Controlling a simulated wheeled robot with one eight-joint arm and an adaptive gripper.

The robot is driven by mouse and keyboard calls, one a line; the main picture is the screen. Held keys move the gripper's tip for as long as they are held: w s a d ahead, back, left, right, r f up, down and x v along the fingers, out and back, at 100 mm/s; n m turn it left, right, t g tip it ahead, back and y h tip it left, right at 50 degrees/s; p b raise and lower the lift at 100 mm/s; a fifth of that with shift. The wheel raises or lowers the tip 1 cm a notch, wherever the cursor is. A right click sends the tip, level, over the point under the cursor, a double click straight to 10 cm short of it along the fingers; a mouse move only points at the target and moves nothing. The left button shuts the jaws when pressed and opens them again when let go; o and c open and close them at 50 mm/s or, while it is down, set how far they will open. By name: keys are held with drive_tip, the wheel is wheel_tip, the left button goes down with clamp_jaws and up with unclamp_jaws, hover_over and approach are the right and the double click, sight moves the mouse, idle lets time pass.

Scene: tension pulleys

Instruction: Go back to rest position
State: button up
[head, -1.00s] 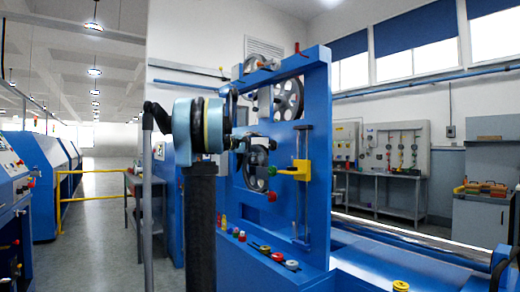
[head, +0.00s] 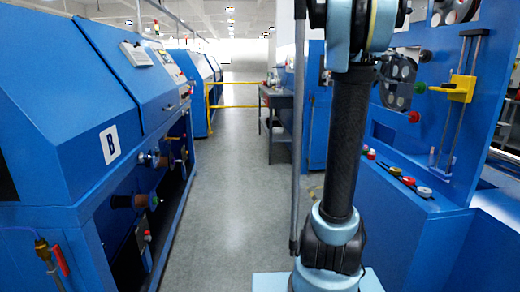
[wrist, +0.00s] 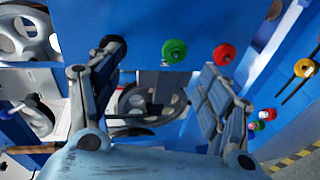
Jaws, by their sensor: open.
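My gripper (wrist: 160,75) is open in the wrist view, its two grey fingers apart with nothing seen held between them. A grey pulley wheel (wrist: 135,122) shows behind and between the fingers, partly hidden by them. A green knob (wrist: 174,51) and a red knob (wrist: 223,55) on the blue panel show above and between the fingertips. In the head view my arm stands upright right of centre, in front of the blue pulley machine (head: 490,140). The gripper cannot be made out there. A pulley wheel (head: 397,82) shows just right of the arm.
A yellow bracket (head: 460,88) sits on the machine's vertical rods. Coloured knobs (head: 408,181) line its lower ledge. A long blue cabinet (head: 60,120) marked B stands at left, with knobs sticking out. Clear grey floor (head: 225,190) runs between. A grey table (head: 278,95) and yellow rails stand farther back.

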drive_tip(key=s+a+f+y, duration=0.5)
drive_tip(key=s+a+f, duration=0.6)
drive_tip(key=a+f, duration=0.2)
drive_tip(key=s+a+f+g+y, duration=0.1)
drive_tip(key=s+a+f+y, duration=0.4)
drive_tip(key=s+a+f, duration=0.6)
drive_tip(key=s+a+f+m+y, duration=0.1)
drive_tip(key=s+a+f+y, duration=0.4)
drive_tip(key=s+a+f, duration=0.7)
wheel_tip(320, 180, down, 10)
drive_tip(key=a, duration=0.3)
drive_tip(key=shift+r+g, duration=0.15)
drive_tip(key=shift+g, duration=0.15)
drive_tip(key=shift+w+f, duration=0.2)
drive_tip(key=shift+w, duration=0.25)
